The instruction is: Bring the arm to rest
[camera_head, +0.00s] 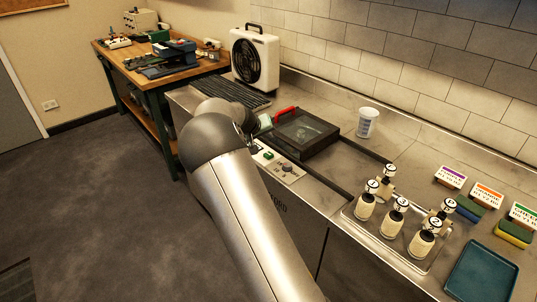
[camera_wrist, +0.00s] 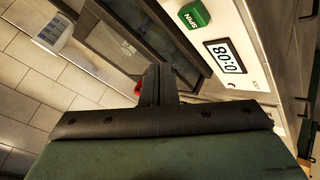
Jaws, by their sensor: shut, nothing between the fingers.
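My gripper (camera_wrist: 158,78) is shut and empty in the wrist view, its dark fingers pressed together. It is in front of the dark-lidded machine and its control panel; I cannot tell the exact gap. In the head view my silver arm reaches up to the middle of the picture, and its elbow and forearm largely hide the gripper. The machine (camera_head: 306,134) has a closed dark see-through lid and a red handle (camera_head: 285,111). In the wrist view its panel carries a green SPIN button (camera_wrist: 194,14) and a lit display (camera_wrist: 225,56).
A steel counter (camera_head: 375,143) runs along the tiled wall. It bears a white cup (camera_head: 367,122), a tray with several labelled bottles (camera_head: 396,217), colored blocks and a blue tray (camera_head: 482,272). A fan unit (camera_head: 254,58) and a wooden workbench (camera_head: 128,57) stand behind. Open floor (camera_head: 90,210) lies left.

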